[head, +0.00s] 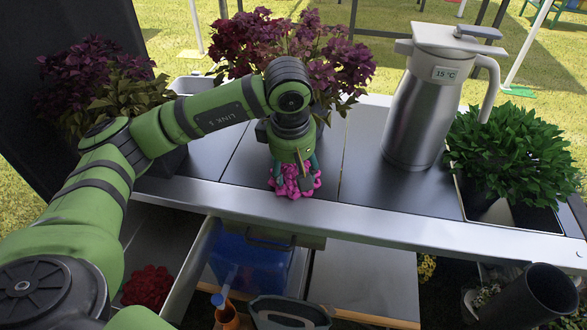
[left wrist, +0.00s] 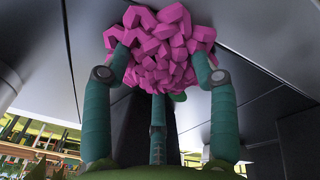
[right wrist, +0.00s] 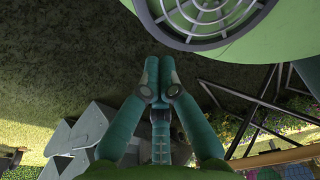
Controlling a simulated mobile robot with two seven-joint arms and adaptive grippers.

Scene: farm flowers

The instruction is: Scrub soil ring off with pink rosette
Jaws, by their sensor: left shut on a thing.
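The pink rosette (head: 295,182) is a lumpy bundle on the dark counter top (head: 375,190), near its metal front edge. My left gripper (head: 293,168) points down at it from above. In the left wrist view, the teal fingers close around the rosette (left wrist: 163,40), which appears pressed to the dark panels. I cannot make out a soil ring; the rosette and gripper cover the counter beneath them. My right gripper (right wrist: 158,82) has its fingertips together with nothing between them, away from the counter.
Purple-flowered plants (head: 345,60) stand behind the gripper. A silver jug (head: 415,105) and a leafy green planter (head: 512,145) stand to the right. Below the front edge are an open drawer (head: 200,265), a red rosette (head: 150,287) and a blue bin (head: 250,265). Bare counter lies between gripper and jug.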

